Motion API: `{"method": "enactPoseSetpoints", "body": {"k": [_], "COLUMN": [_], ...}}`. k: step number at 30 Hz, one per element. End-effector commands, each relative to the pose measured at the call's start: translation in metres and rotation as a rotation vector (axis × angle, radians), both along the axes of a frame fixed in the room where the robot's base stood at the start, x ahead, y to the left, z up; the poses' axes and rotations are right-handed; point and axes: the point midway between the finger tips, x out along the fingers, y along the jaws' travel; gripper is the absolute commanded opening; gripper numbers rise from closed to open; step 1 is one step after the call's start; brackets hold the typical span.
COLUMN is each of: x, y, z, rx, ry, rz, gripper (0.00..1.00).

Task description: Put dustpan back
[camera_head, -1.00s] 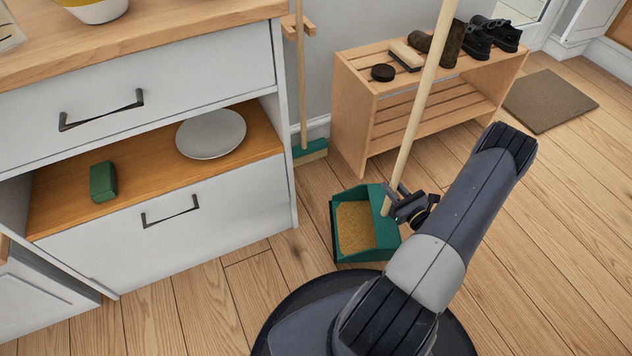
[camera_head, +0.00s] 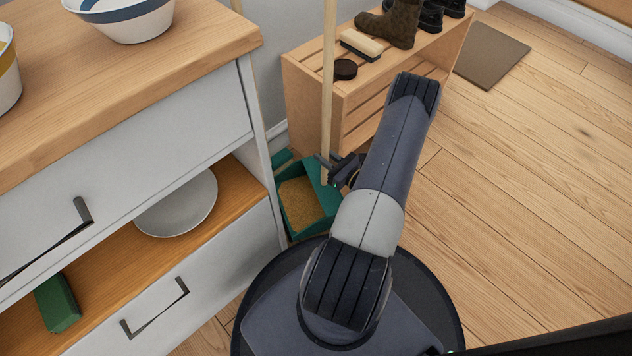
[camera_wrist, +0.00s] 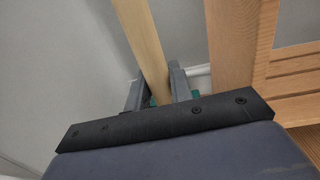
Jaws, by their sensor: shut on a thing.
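The dustpan (camera_head: 304,204) is green with a tan, grainy-looking inside and a long, pale wooden handle (camera_head: 328,80). It is low beside the cabinet's right end, its handle upright. My gripper (camera_head: 334,170) is shut on the lower handle, just above the pan. In the wrist view the handle (camera_wrist: 146,45) runs up between the two fingers (camera_wrist: 155,88). The pan itself is mostly hidden there, with only a bit of green showing. I cannot tell whether the pan touches the floor.
The cabinet (camera_head: 262,130) stands close on the left, with a plate (camera_head: 178,205) and a green block (camera_head: 57,303) on its open shelf. A wooden shoe rack (camera_head: 310,105) is right behind the dustpan. The floor (camera_head: 500,190) on the right is clear. A mat (camera_head: 492,55) lies farther back.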

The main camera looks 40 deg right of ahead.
Motion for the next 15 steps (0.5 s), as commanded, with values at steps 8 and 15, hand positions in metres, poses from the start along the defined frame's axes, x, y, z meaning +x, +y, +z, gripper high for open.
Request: {"method": "enactPoseSetpoints", "body": {"k": [8, 15], "x": [0.000, 0.000], "y": [0.000, 0.000], "z": [-0.041, -0.072], "rx": [-0.001, -0.001], "ry": [-0.002, -0.002], "rz": [0.000, 0.000], "gripper": [0.00, 0.00]}}
